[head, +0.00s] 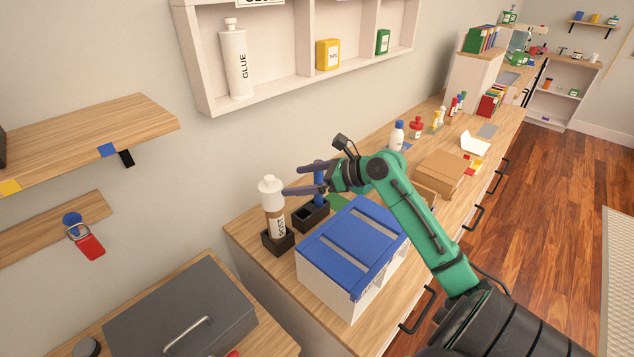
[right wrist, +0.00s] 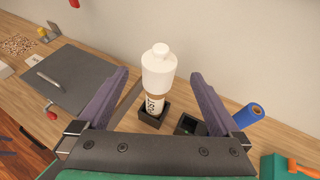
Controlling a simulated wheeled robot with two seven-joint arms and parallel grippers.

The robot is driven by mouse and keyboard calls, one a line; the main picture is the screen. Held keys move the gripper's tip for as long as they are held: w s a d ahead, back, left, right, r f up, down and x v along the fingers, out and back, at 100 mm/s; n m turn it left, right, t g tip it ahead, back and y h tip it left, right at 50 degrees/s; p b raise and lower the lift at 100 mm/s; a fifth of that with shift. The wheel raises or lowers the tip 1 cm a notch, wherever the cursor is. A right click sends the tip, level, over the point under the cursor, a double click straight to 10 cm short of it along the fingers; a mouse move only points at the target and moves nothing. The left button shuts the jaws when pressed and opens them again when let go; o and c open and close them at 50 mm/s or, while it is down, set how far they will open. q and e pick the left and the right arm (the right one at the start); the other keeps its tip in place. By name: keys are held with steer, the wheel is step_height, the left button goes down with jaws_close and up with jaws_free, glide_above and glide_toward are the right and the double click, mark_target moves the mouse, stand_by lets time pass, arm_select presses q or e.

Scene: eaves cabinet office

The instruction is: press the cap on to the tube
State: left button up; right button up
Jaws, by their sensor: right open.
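The tube (head: 276,225) is brown with a white lettered label and stands in a small black holder (head: 278,242) at the counter's near left corner. The white cap (head: 271,195), with a round knob, sits on top of the tube. I cannot tell how far down it sits. In the right wrist view the cap (right wrist: 158,74) shows ahead, between the finger lines, above the tube (right wrist: 153,104). My right gripper (head: 292,182) is open and empty, just right of the cap, its purple fingers pointing towards it. My left gripper is not in view.
A blue-topped white box (head: 350,245) stands in front. The wall cubby (head: 205,75) hangs above. A grey case (head: 180,312) lies at lower left.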

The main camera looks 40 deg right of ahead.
steer(key=v, duration=0.5)
steer(key=shift+s+d+b, duration=0.1)
steer(key=shift+s+b, duration=0.15)
steer(key=shift+b, duration=0.15)
